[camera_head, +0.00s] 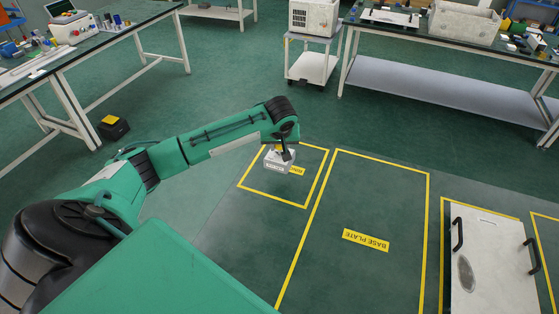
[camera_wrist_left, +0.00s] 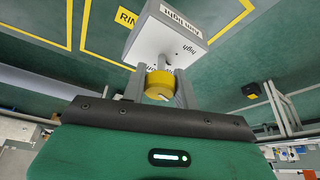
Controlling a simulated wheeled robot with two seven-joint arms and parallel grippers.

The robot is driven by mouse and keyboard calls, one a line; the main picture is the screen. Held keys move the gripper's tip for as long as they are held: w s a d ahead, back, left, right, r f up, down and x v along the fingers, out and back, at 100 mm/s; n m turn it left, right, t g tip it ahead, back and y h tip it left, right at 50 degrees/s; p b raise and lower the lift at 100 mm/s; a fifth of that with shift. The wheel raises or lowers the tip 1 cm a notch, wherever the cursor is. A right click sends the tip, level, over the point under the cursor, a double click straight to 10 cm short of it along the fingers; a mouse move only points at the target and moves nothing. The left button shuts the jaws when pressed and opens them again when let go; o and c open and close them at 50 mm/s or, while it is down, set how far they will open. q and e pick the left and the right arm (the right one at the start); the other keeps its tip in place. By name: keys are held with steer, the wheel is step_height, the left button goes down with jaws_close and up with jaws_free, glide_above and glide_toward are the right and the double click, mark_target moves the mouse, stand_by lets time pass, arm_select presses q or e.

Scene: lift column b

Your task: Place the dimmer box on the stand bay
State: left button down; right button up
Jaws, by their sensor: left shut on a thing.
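My left gripper (camera_head: 280,151) is shut on the yellow round knob of a small light grey box, which I take for the dimmer box (camera_head: 279,163). In the left wrist view the gripper (camera_wrist_left: 160,84) has one finger on each side of the knob, and the box (camera_wrist_left: 165,38) shows printed words including "high". It hangs over a yellow-outlined floor bay (camera_head: 305,205) and partly covers its label. The wrist view shows that label beginning "RIN" (camera_wrist_left: 127,17). Its height above the floor is hard to tell. I see no bay with a readable stand label. My right gripper is out of view.
An empty bay labelled "BASE PLATE" (camera_head: 366,240) lies to the right. Beyond it, a white plate with black handles (camera_head: 490,265) fills another bay. A black box with a yellow top (camera_head: 113,127) sits on the floor at left. Workbenches (camera_head: 450,88) and a cart (camera_head: 313,65) stand behind.

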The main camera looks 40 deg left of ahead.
mark_target(280, 157)
arm_select(q)
step_height(280, 157, down, 3)
steer(key=shift+r, duration=0.15)
step_height(280, 157, down, 4)
steer(key=shift+f+p, duration=0.1)
steer(key=shift+p, duration=0.25)
steer(key=shift+w+f, duration=0.1)
steer(key=shift+f, duration=0.3)
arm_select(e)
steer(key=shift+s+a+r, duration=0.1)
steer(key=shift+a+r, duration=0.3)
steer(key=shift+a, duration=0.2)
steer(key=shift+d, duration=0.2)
arm_select(q)
steer(key=c, duration=1.1)
jaws_free()
steer(key=shift+f, duration=0.1)
steer(key=shift+o, duration=0.2)
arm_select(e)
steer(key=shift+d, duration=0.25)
